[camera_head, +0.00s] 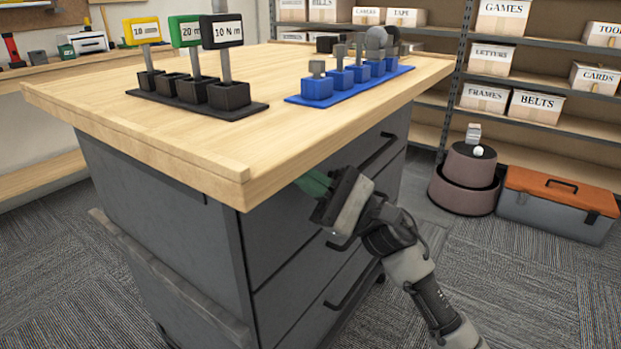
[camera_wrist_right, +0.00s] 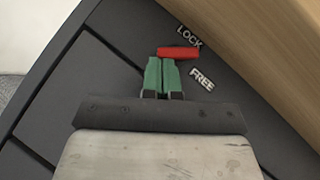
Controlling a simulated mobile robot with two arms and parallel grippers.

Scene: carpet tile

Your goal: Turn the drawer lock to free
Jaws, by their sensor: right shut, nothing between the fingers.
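The drawer lock's red handle (camera_wrist_right: 179,53) shows in the right wrist view on the dark cabinet front, just under the wooden top. It lies almost level in that picture, its right end between the white LOCK label (camera_wrist_right: 189,38) and the FREE label (camera_wrist_right: 202,79). My right gripper (camera_wrist_right: 162,62) has its green fingers together and empty, with the tips right at the handle's lower left side; I cannot tell if they touch it. In the head view my right gripper (camera_head: 312,183) is at the cabinet's upper front, and the handle is not visible there. My left gripper is not in view.
The cabinet's drawer handles (camera_head: 348,290) stick out below and beside my right arm. The worktop (camera_head: 270,130) overhangs the front and carries a black holder (camera_head: 205,92) and a blue holder (camera_head: 350,84). A toolbox (camera_head: 555,205) and round stool (camera_head: 465,180) stand to the right.

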